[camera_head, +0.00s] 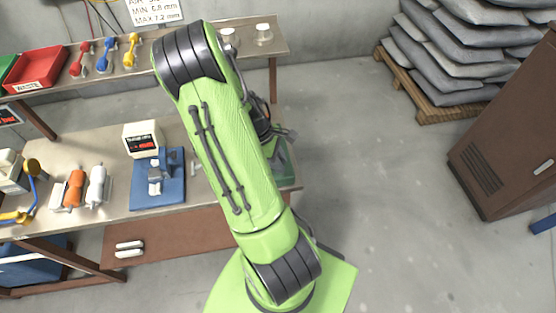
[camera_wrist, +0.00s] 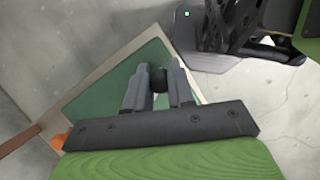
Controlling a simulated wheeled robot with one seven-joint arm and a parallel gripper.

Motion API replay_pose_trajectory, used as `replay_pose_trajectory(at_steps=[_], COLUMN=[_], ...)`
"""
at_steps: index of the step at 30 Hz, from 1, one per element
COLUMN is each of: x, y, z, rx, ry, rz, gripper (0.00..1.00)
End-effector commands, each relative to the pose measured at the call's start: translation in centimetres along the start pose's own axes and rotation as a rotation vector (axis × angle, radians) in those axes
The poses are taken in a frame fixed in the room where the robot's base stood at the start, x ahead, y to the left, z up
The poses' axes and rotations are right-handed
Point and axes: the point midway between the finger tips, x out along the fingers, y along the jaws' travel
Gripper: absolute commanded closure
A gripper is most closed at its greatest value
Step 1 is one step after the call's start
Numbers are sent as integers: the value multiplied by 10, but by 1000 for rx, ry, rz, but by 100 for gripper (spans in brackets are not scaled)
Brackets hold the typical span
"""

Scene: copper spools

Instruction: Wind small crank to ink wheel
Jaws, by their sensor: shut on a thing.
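In the wrist view my gripper (camera_wrist: 159,84) has its two grey fingers on either side of a black round knob (camera_wrist: 158,79), shut on it. The rest of the part below the knob is hidden by the fingers, so I cannot tell how the small crank is turned. Behind the knob lies a green mat or plate (camera_wrist: 112,82) on the bench corner. In the head view my arm covers most of this spot, and a green patch (camera_head: 284,170) shows at its right side. I cannot make out an ink wheel in either view.
On the lower bench (camera_head: 112,204) stand a blue base with a grey device (camera_head: 172,194), a white labelled box (camera_head: 141,139) and orange and white spools (camera_head: 74,188). A back shelf holds a red bin (camera_head: 38,69). Stacked sacks (camera_head: 440,60) and a brown cabinet (camera_head: 505,130) stand right; floor between is clear.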

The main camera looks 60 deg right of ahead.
Motion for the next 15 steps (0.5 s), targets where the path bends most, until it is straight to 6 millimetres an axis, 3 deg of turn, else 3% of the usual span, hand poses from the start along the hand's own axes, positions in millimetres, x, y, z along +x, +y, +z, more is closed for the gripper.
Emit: replay_pose_trajectory(at_steps=[9,10,15], x=[0,0,0], y=[0,0,0], z=[0,0,0], rx=[0,0,0], ry=[1,1,1], rz=[2,2,1], gripper=[100,76,51])
